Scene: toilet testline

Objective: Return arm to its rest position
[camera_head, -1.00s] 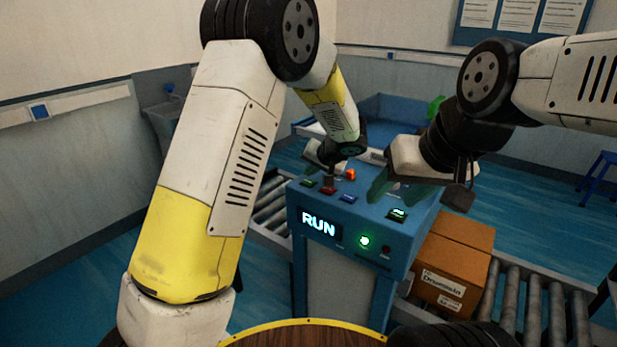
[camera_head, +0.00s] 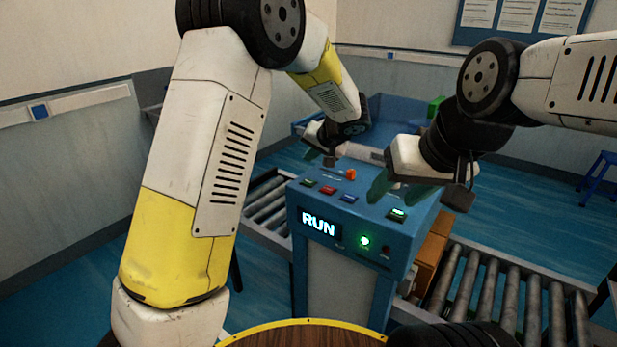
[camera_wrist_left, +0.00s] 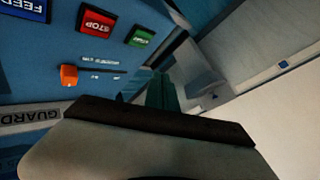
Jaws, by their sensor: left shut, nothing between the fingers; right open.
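My left arm comes in from the left in the head view. Its gripper (camera_head: 330,158) is shut and empty, above the far left edge of the blue control panel (camera_head: 345,248). In the left wrist view its green fingers (camera_wrist_left: 162,92) are together beside the panel's edge, with nothing between them. My right gripper (camera_head: 380,187) is open over the panel's right side, near a lit green button (camera_head: 397,213). The display (camera_head: 318,223) reads RUN and a green lamp (camera_head: 364,241) is lit.
Red (camera_head: 328,190) and blue (camera_head: 348,198) buttons and an orange knob (camera_head: 350,174) are on the panel. A roller conveyor (camera_head: 490,285) runs behind it. A cardboard box (camera_head: 428,262) is partly hidden behind the panel. A blue stool (camera_head: 598,187) stands at right.

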